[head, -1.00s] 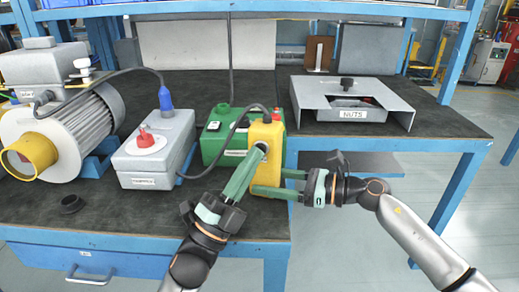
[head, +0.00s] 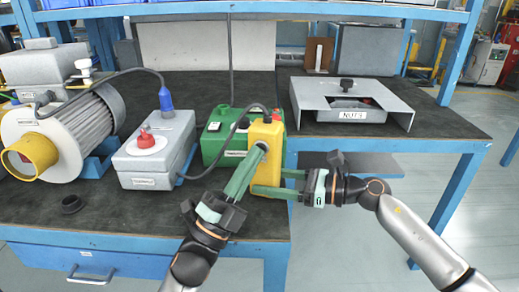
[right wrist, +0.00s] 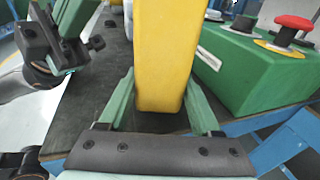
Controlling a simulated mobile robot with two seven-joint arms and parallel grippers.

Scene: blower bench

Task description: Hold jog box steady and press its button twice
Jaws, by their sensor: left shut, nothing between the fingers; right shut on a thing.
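The yellow jog box (head: 265,171) stands upright at the front right edge of the bench, with a grey cable from its top. My right gripper (head: 270,182) comes in from the right and is shut on its lower part. In the right wrist view the yellow box (right wrist: 165,60) is between the green fingers. My left gripper (head: 260,150) is shut and empty, its fingertips at a dark round spot on the box's upper front face. The fingertips partly cover this spot, so I cannot tell whether a button there is pressed.
A green box (head: 212,147) stands right behind the jog box. A grey box with a red button (head: 147,141) and a motor (head: 65,130) stand to the left. A grey NUTS bin (head: 350,115) is at the back right. A black ring (head: 72,204) lies front left.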

